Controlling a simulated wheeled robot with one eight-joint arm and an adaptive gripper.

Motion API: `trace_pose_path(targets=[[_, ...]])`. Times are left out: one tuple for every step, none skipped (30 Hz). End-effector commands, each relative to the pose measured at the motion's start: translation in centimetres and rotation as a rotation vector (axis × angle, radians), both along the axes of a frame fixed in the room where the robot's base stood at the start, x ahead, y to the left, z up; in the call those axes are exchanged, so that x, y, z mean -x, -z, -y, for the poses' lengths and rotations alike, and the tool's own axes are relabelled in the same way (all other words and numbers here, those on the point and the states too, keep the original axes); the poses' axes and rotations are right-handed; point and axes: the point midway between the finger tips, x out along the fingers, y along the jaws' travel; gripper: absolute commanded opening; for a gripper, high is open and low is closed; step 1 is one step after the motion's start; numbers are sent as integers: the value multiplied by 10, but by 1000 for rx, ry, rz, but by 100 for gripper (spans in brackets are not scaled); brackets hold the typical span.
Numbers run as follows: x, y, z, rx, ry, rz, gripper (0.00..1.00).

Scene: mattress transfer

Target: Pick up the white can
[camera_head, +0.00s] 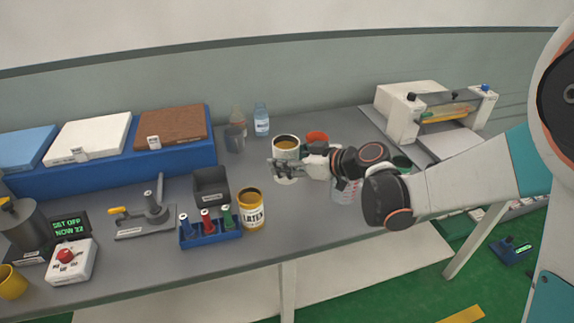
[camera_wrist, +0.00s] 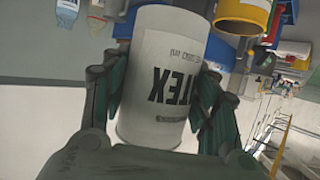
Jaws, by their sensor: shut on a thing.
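The white can (camera_head: 286,147) stands roughly upright near the back of the table, its open top showing yellowish contents. It also shows in the wrist view (camera_wrist: 165,65), large, with dark upside-down lettering on its side. My gripper (camera_head: 284,170) comes in from the right and is shut on the can. In the wrist view my gripper (camera_wrist: 158,98) has a finger on each side of the can's body. The fingers hide part of the can's lower side in the head view. I cannot tell whether its base touches the table.
An orange-red container (camera_head: 317,136) is close behind my gripper. A yellow can (camera_head: 252,213) and a blue rack (camera_head: 212,236) stand in front. A labelled bottle (camera_head: 261,121) is at the back. A clear beaker (camera_head: 345,190) sits beneath my wrist. Bare table (camera_head: 310,212) lies front right.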

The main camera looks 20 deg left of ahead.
Motion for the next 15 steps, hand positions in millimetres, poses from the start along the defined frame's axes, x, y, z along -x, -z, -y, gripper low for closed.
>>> trace_pose_path(targets=[[0,-7,0,-1,0,0,18],[0,-10,0,-1,0,0,18],[0,-13,0,-1,0,0,18],[0,-16,0,-1,0,0,18],[0,-18,0,-1,0,0,18],[0,-22,0,-1,0,0,18],[0,-24,0,-1,0,0,18],[0,-26,0,-1,0,0,18],[0,-29,0,-1,0,0,18],[0,-31,0,-1,0,0,18],[0,-33,0,-1,0,0,18],[0,-35,0,-1,0,0,18],[0,-37,0,-1,0,0,18],[0,-39,0,-1,0,0,18],[0,-41,0,-1,0,0,18]])
